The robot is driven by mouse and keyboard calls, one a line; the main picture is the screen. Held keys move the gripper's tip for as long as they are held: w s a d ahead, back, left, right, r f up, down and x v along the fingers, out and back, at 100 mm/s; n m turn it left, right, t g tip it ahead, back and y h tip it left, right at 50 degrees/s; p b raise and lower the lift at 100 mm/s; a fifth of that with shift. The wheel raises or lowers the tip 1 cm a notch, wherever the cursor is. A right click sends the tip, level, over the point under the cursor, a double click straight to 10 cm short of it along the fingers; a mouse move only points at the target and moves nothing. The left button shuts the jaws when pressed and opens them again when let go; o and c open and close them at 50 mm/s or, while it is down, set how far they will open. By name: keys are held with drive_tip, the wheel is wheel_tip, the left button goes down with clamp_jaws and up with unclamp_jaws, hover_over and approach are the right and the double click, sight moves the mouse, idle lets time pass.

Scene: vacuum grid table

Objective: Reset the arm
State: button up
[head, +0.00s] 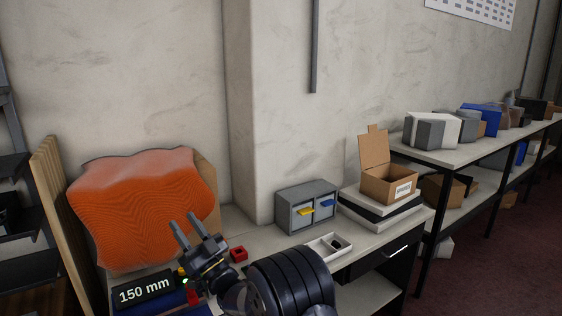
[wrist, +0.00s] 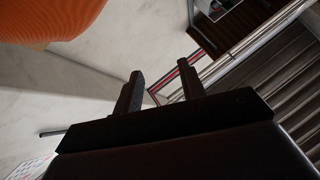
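My gripper (head: 187,232) is in the lower middle of the head view, raised above the left part of the table (head: 262,241). Its two fingers point up and stand apart with nothing between them. In the wrist view my gripper (wrist: 158,88) also shows two spread, empty fingers against the wall and some metal rails. My arm's dark ribbed links cover part of the table's front.
An orange wavy block (head: 140,205) stands behind my gripper. A black "150 mm" sign (head: 146,289) is below left. A red piece (head: 239,254), a white tray (head: 328,247), a grey drawer unit (head: 306,205) and an open cardboard box (head: 388,184) stand to the right.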

drive_tip(key=w+n+g+y, duration=0.1)
drive_tip(key=n+g, duration=0.1)
drive_tip(key=w+d+n+g+y, duration=0.1)
drive_tip(key=g, duration=0.2)
drive_tip(key=w+n+g+y, duration=0.1)
drive_tip(key=n+g, duration=0.1)
drive_tip(key=g, duration=0.1)
drive_tip(key=shift+d+f+n+y, duration=0.1)
drive_tip(key=shift+d+n+y, duration=0.2)
